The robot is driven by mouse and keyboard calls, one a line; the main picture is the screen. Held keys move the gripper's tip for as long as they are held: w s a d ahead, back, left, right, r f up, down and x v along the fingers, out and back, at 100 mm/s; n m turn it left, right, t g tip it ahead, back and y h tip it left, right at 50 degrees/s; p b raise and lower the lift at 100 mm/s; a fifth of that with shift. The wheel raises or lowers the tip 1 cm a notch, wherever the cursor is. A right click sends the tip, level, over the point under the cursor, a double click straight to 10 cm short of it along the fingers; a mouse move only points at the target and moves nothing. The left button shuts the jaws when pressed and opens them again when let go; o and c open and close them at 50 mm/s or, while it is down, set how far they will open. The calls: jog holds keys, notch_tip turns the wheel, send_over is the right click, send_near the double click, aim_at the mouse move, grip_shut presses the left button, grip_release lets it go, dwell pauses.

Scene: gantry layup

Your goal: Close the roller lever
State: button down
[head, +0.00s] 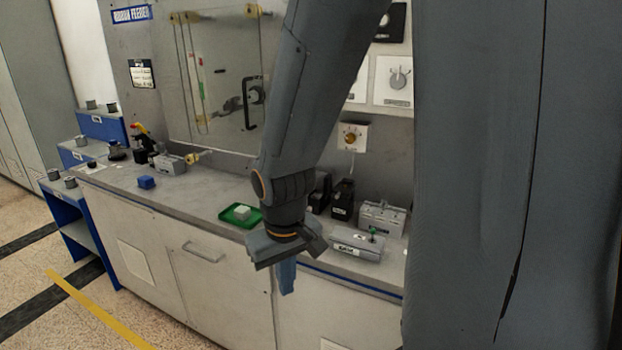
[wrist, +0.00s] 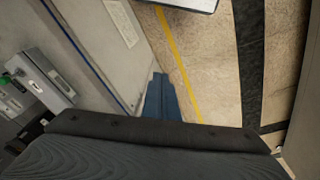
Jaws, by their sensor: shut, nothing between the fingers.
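A grey labelled box with a small green-topped lever (head: 372,234) stands at the counter's right front. I cannot read its label well or tell whether it is the roller lever. Another grey block with a yellow-ended lever (head: 198,156) stands farther left on the counter. My gripper (head: 287,280) points down in front of the counter's edge, left of the green-topped lever and apart from it. Its blue fingers (wrist: 161,97) are together and empty.
A green tray (head: 228,216) with a pale block and a blue block (head: 146,182) lie on the counter. Black devices (head: 343,199) and a grey block (head: 382,217) stand behind my gripper. A clear panel with a black handle is at the back. Floor in front is free.

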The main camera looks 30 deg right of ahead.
jog(key=w+d+r+n+t+p, duration=0.2)
jog(key=w+d+r+t, duration=0.2)
jog(key=w+d+r, duration=0.5)
jog(key=w+d+r+n+t+p, duration=0.1)
jog(key=w+d+r+t+p, duration=0.1)
jog(key=w+d+r+t, duration=0.55)
jog(key=d+n+g+y+p, duration=0.1)
jog(key=d+n+g+y, duration=0.1)
jog(key=n+g+y, duration=0.3)
jog(key=w+a+f+m+t+y+p, duration=0.1)
jog(key=w+a+f, duration=0.3)
jog(key=w+f, duration=0.3)
jog(key=shift+w+a+f+p, duration=0.35)
jog(key=shift+w+a+f, duration=0.05)
jog(key=shift+f, duration=0.7)
jog(key=shift+t, duration=0.25)
